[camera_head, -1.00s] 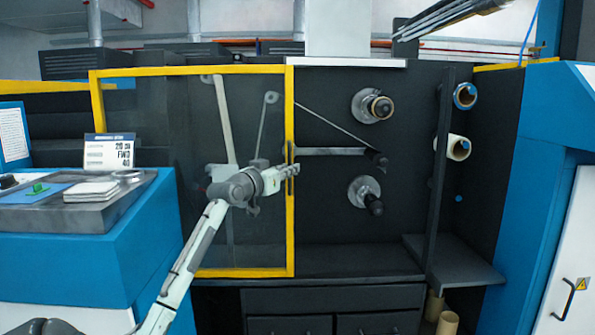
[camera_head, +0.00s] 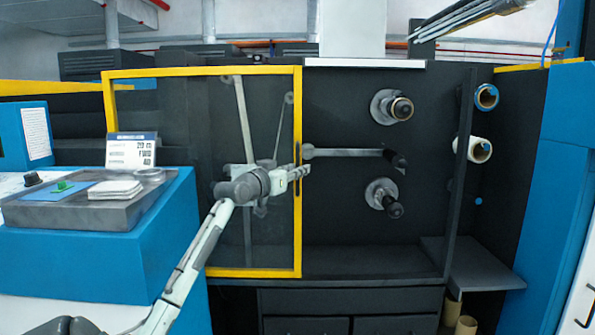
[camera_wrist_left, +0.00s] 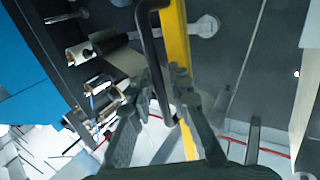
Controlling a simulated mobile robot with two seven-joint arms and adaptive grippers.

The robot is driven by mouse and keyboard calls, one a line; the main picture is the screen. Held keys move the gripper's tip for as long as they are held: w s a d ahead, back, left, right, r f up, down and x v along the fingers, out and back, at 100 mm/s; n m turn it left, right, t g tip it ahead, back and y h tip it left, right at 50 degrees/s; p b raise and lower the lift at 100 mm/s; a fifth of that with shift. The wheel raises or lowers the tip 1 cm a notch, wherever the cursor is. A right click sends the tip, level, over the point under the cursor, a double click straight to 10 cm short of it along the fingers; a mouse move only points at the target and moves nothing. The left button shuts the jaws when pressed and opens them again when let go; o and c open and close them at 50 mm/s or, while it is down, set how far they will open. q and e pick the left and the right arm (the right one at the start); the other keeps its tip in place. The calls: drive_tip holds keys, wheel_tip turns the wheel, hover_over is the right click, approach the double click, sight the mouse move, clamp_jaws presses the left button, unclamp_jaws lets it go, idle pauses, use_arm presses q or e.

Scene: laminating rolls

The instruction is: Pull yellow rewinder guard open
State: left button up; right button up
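The yellow rewinder guard (camera_head: 298,225) is a yellow-framed clear panel in front of the dark machine's left part. Its dark upright handle (camera_head: 298,178) is on the right frame bar. My left gripper (camera_head: 303,172) is at this handle. In the left wrist view the handle (camera_wrist_left: 147,38) runs down between the fingers of my left gripper (camera_wrist_left: 165,78), which look closed around it, beside the yellow bar (camera_wrist_left: 174,35). The exact finger contact is partly hidden. My right gripper is not in view.
Spindles (camera_head: 392,107) and a grey arm bar (camera_head: 345,153) stick out of the dark wall right of the guard. A blue console (camera_head: 90,265) with a tray stands at left. A grey shelf (camera_head: 470,262) and cardboard tubes (camera_head: 466,325) are at lower right.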

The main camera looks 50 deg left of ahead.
use_arm(q)
drive_tip(key=v, duration=1.2)
idle(0.3)
drive_tip(key=d+f+m+g+h, duration=0.1)
drive_tip(key=d+f+g, duration=0.3)
drive_tip(key=f, duration=0.8)
drive_tip(key=s+d+f+g+h, duration=0.1)
drive_tip(key=d+f, duration=0.4)
drive_tip(key=f, duration=0.6)
drive_tip(key=d+f+m+g+h, duration=0.1)
drive_tip(key=d+f+g, duration=0.3)
drive_tip(key=f, duration=0.8)
drive_tip(key=s+d+f+m+g, duration=0.1)
drive_tip(key=s+d+f+g, duration=0.1)
drive_tip(key=s+d+f, duration=0.6)
drive_tip(key=s+d+f+m+g, duration=0.1)
drive_tip(key=s+d+f+g, duration=0.2)
drive_tip(key=s+d+f, duration=0.5)
drive_tip(key=d+f, duration=0.2)
drive_tip(key=d, duration=0.4)
drive_tip(key=shift+f+m+h, duration=0.3)
drive_tip(key=shift+f+m, duration=0.05)
drive_tip(key=shift+m, duration=0.05)
drive_tip(key=shift+s+d, duration=0.1)
drive_tip(key=shift+s, duration=0.05)
